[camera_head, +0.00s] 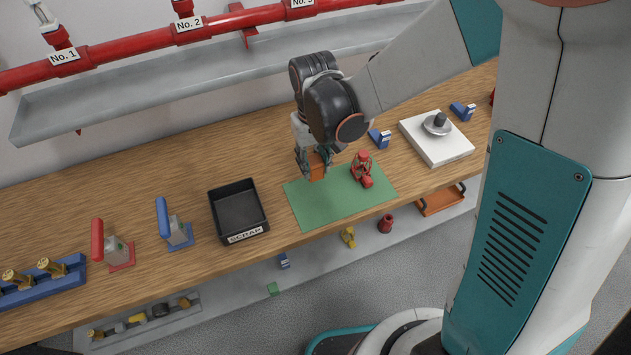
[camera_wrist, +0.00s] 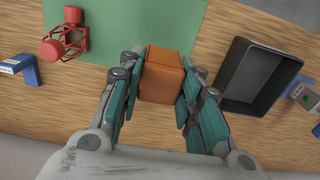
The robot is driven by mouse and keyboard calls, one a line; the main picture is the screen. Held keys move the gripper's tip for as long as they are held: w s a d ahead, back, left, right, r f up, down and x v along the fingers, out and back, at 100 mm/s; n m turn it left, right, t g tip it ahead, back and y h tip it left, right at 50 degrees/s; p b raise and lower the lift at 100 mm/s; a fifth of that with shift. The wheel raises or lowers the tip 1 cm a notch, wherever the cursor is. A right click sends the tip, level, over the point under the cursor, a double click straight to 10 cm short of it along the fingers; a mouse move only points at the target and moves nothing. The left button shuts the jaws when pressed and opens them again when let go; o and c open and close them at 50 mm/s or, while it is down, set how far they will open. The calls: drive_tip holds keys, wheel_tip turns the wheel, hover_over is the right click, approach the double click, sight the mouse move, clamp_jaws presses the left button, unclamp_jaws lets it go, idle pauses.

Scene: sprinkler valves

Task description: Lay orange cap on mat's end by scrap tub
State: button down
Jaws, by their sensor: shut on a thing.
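My gripper (camera_head: 315,160) is shut on the orange cap (camera_head: 317,168) and holds it over the back edge of the green mat (camera_head: 325,206). In the wrist view the orange cap (camera_wrist: 162,75) sits between the two teal fingers. The black scrap tub (camera_head: 238,211), labelled SCRAP, stands just left of the mat. The mat's left end, beside the tub, is bare. I cannot tell how far the cap is above the mat.
A red valve part (camera_head: 362,169) sits on the mat's right end. A white block with a metal disc (camera_head: 436,139) and blue clips (camera_head: 380,138) stand further right. Red-handled (camera_head: 112,246) and blue-handled (camera_head: 174,225) fixtures stand left of the tub. Red pipe and a grey trough run behind.

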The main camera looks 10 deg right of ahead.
wheel_tip(320, 180, down, 12)
drive_tip(key=b, duration=0.3)
idle(0.3)
drive_tip(key=c, duration=1.2)
unclamp_jaws()
drive_tip(key=shift+f+b, duration=0.1)
drive_tip(key=shift+b, duration=0.2)
drive_tip(key=shift+o, duration=0.2)
wheel_tip(320, 180, up, 12)
drive_tip(key=p, duration=0.4)
drive_tip(key=shift+r, duration=0.2)
